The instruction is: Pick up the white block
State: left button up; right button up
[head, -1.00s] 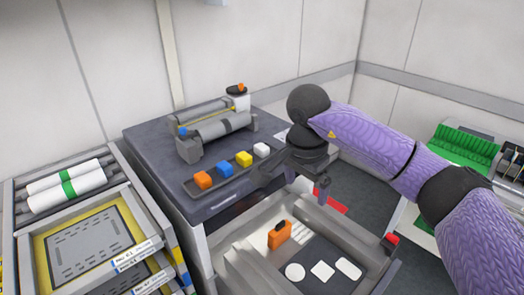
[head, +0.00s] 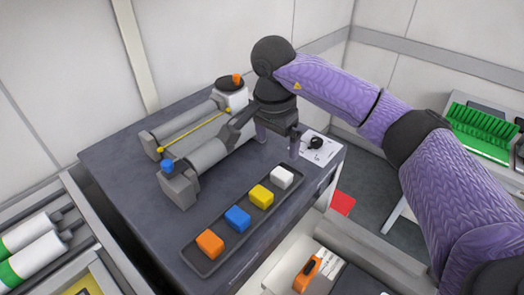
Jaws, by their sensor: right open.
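The white block (head: 281,177) sits at the far right end of a dark narrow tray (head: 212,266) on the grey bench top. Yellow (head: 261,196), blue (head: 237,219) and orange (head: 209,243) blocks stand in a row beside it in the same tray. My right gripper (head: 278,150) is above the bench, just behind and above the white block, apart from it. Its fingers are spread and nothing is between them. My left gripper is out of view.
A grey roller device (head: 192,155) with a yellow rod stands behind the tray. A white card with a black knob (head: 314,144) lies right of the gripper. An open drawer with an orange item (head: 307,274) is in front. Green-finned rack (head: 482,132) stands at right.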

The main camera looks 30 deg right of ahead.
aim_at(282, 173)
jog(key=shift+w+f, duration=0.25)
jog(key=shift+w, duration=0.15)
jog(key=f, duration=0.4)
jog(key=shift+s+d, duration=0.35)
jog(key=shift+s, duration=0.05)
jog(key=f, duration=0.2)
jog(key=d+f, duration=0.1)
jog(key=f, duration=0.2)
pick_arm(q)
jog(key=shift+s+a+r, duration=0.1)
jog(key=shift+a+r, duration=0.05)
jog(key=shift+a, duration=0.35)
pick_arm(e)
jog(key=shift+w, duration=0.1)
